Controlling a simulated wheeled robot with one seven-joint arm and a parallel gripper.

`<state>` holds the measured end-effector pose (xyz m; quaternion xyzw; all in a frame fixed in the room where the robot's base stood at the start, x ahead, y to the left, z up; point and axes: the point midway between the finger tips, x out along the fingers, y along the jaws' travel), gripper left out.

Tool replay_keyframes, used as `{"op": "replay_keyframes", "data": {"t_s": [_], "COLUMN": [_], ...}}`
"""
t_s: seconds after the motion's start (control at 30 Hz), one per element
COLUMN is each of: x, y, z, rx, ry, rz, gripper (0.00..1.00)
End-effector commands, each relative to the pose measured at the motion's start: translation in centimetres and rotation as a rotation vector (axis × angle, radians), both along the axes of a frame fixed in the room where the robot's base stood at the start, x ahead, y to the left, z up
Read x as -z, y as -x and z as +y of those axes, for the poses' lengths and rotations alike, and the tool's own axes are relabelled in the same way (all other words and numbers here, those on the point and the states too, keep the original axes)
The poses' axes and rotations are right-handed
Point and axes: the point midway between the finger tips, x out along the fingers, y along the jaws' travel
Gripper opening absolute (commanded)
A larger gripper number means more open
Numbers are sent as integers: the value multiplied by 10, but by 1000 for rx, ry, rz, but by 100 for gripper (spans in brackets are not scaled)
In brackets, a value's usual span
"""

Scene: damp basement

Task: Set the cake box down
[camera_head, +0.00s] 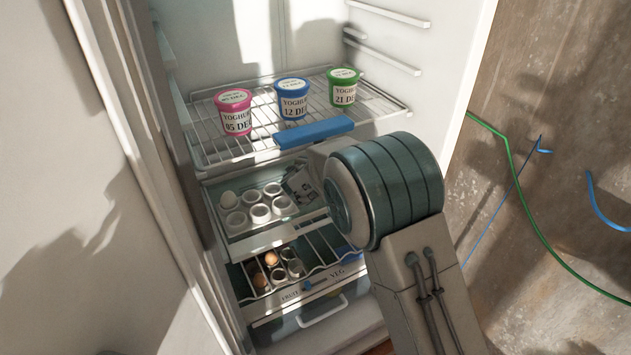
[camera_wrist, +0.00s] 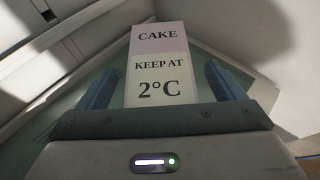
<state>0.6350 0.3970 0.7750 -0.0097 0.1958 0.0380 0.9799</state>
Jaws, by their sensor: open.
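In the wrist view the cake box (camera_wrist: 158,52) shows a pale pink and cream face reading CAKE, KEEP AT 2°C. It appears between the two blue fingers of my gripper (camera_wrist: 158,72), with a visible gap on each side. My gripper is open. The lower part of the box is hidden behind the gripper body, so I cannot tell what it rests on. The open fridge (camera_head: 452,60) stands ahead, with a wire shelf (camera_head: 222,150).
A pink yoghurt (camera_head: 235,112), a blue yoghurt (camera_head: 292,100) and a green yoghurt (camera_head: 343,88) stand on the wire shelf. A blue bar (camera_head: 313,132) lies at its front. Below are a white egg rack (camera_head: 240,222) and a drawer (camera_head: 325,310). Green and blue cables hang at right.

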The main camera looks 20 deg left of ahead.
Motion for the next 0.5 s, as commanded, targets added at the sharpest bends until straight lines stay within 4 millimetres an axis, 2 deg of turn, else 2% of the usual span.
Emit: {"op": "replay_keyframes", "data": {"t_s": [0.07,0.3,0.5], "x": [-8,-7,-7], "y": [17,75,114], "z": [0,-5,-9], "rx": [-4,-4,-3], "ry": [-2,0,0], "rz": [0,0,0], "gripper": [89,89,89]}}
